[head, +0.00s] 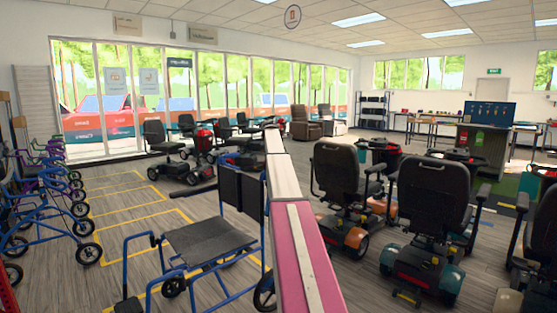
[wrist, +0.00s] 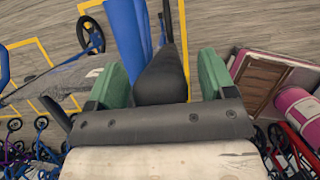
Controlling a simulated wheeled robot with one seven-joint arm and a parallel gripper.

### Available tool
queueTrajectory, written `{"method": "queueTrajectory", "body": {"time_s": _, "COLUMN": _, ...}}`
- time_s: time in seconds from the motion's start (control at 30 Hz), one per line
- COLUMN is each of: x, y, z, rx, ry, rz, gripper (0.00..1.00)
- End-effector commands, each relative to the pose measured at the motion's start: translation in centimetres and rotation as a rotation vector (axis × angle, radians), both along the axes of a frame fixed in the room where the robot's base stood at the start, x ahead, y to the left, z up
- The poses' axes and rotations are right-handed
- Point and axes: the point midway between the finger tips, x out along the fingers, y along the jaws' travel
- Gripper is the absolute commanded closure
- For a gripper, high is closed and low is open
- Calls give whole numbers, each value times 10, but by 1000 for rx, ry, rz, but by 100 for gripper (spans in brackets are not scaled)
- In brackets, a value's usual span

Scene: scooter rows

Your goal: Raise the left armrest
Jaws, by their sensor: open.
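A wheelchair with a blue tube frame and a dark seat (head: 208,241) stands in the lower middle of the head view. Its dark backrest (head: 241,203) is upright at the seat's right. My gripper (wrist: 162,80) shows in the wrist view with its two green fingers apart. A dark tapered pad (wrist: 162,72), which looks like an armrest, lies in the gap between them. I cannot tell whether the fingers touch it. Blue frame parts (wrist: 126,42) are just left of the pad. My gripper is not visible in the head view, so which armrest this is stays unclear.
Blue rollators (head: 45,215) line the left side. Mobility scooters (head: 428,225) stand close together at the right, and more scooters (head: 165,138) stand by the windows. Yellow floor lines (head: 125,205) mark bays with open floor left of the wheelchair. A wheel (wrist: 90,35) shows in the wrist view.

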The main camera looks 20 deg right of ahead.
Motion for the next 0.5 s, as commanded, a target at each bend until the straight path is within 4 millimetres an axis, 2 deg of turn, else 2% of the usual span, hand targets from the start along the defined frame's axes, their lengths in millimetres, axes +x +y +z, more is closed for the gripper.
{"method": "queueTrajectory", "body": {"time_s": 0.27, "x": -2, "y": 8, "z": 23, "rx": 0, "ry": -2, "rz": 1, "gripper": 23}}
{"method": "queueTrajectory", "body": {"time_s": 0.5, "x": -7, "y": 22, "z": 64, "rx": -1, "ry": -1, "rz": 0, "gripper": 23}}
